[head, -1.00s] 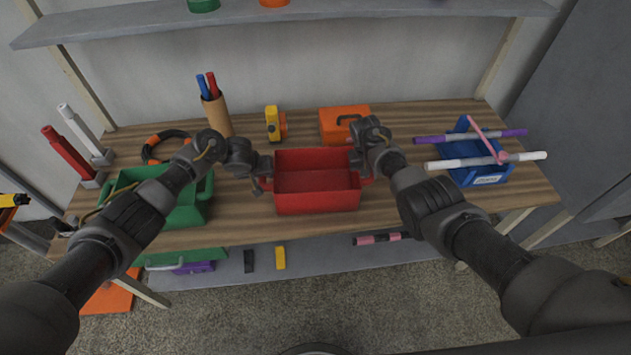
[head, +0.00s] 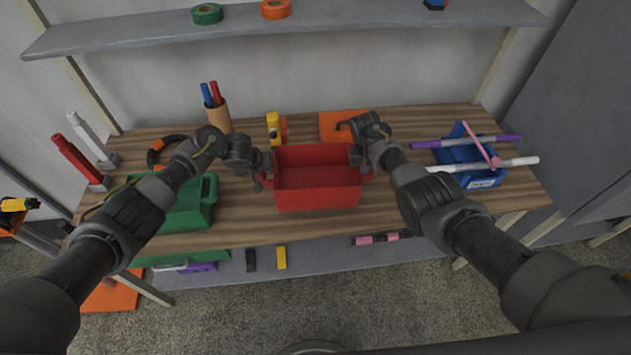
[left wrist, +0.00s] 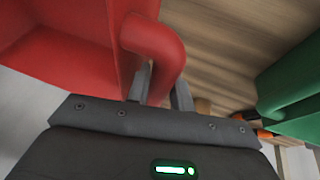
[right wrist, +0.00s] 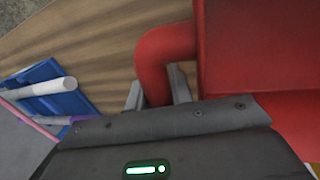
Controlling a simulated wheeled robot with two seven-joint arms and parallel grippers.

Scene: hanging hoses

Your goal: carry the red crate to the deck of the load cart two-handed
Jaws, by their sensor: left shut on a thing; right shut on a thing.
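The red crate (head: 317,197) is level in the middle of the head view, over the wooden workbench. My left gripper (head: 262,178) is shut on its left handle, which shows as a red bar between the fingers in the left wrist view (left wrist: 155,42). My right gripper (head: 361,172) is shut on its right handle, seen between the fingers in the right wrist view (right wrist: 155,58). The crate looks empty. I cannot tell whether there is a gap beneath it. I cannot make out a load cart in any view.
A green crate (head: 208,196) is left on the bench (head: 240,225); a blue bin (head: 484,180) with rods across it is right. A cup of markers (head: 218,117), a yellow tool (head: 273,128) and an orange box (head: 333,126) are behind. A shelf (head: 350,30) hangs above. Carpet (head: 400,290) is clear in front.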

